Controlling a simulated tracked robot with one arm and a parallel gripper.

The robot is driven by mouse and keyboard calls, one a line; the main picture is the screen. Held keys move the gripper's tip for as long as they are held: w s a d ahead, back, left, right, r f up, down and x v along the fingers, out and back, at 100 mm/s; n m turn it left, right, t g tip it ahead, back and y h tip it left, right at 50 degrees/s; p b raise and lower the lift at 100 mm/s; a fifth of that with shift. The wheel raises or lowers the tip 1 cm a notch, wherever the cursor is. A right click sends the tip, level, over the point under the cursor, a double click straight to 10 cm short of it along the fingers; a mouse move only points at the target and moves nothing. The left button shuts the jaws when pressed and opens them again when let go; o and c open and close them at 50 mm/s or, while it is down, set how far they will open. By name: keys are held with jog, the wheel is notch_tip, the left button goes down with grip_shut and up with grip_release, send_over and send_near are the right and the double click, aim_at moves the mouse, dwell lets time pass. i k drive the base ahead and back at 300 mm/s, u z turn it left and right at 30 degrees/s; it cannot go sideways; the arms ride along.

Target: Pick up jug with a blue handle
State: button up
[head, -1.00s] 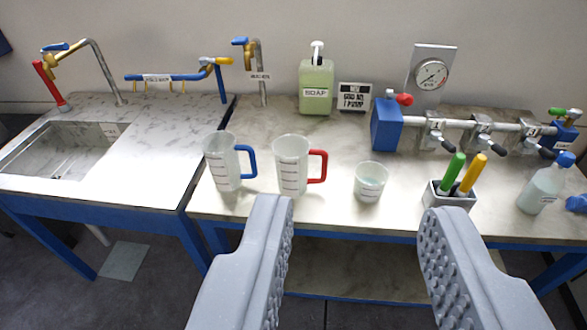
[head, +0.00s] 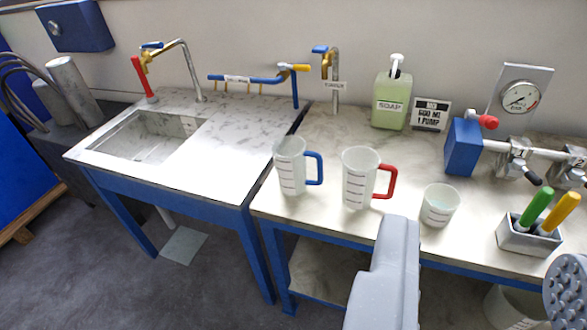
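The jug with a blue handle (head: 291,167) stands upright on the worktop, near its left front corner, with the handle on its right side. A similar jug with a red handle (head: 358,178) stands just to its right, apart from it. My gripper (head: 475,285) is open and empty, low in the picture. Its left finger is in front of the table edge, right of the blue-handled jug. Its right finger is partly cut off at the right edge. Neither finger touches a jug.
A small clear beaker (head: 439,206) stands right of the jugs. A grey holder (head: 527,238) carries a green and a yellow handle. A soap bottle (head: 391,101) stands behind. A sink (head: 150,136) is in the left counter. The worktop behind the jugs is clear.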

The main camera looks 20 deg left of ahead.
aim_at(290, 153)
jog(key=u, duration=0.5)
jog(key=i, duration=1.05)
jog(key=u, duration=0.1)
